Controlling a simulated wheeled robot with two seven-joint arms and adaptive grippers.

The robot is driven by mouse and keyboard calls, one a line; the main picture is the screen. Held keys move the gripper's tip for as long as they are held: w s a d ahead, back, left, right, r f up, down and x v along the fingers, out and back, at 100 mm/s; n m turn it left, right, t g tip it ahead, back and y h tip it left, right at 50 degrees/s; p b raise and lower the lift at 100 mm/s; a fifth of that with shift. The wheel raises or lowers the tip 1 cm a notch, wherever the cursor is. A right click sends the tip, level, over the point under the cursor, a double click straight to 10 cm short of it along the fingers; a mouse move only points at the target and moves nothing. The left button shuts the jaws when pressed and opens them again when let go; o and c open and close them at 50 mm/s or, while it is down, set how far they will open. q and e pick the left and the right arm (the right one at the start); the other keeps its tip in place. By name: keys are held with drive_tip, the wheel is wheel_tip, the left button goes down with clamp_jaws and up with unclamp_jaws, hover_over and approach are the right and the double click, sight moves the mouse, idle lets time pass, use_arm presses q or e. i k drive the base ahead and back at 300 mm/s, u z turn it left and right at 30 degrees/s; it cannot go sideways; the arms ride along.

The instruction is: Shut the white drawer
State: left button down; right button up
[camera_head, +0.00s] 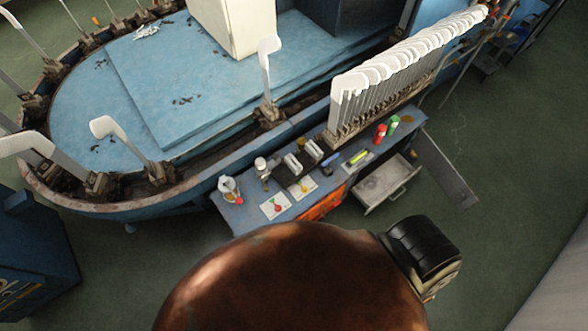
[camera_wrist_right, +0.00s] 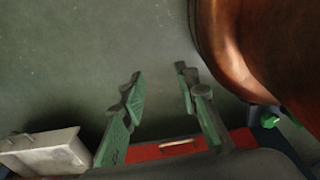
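The white drawer (camera_head: 387,187) stands pulled out from the right part of the workbench, its inside visible from above. In the right wrist view the white drawer (camera_wrist_right: 45,152) is at the lower left, beyond the left finger and apart from it. My right gripper (camera_wrist_right: 158,76) is open, with two green and dark fingers spread and nothing between them. It does not show in the head view. My left gripper is in neither view.
A large brown rounded object (camera_head: 290,285) with a black part stands before the bench (camera_head: 240,218), and also shows in the wrist view (camera_wrist_right: 240,50). A red drawer front (camera_wrist_right: 160,152) is beside the white drawer. Floor (camera_head: 500,240) at right is clear.

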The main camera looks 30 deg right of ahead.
sight(380, 185)
drive_tip(key=u, duration=1.05)
drive_tip(key=k, duration=1.05)
drive_tip(key=z, duration=1.8)
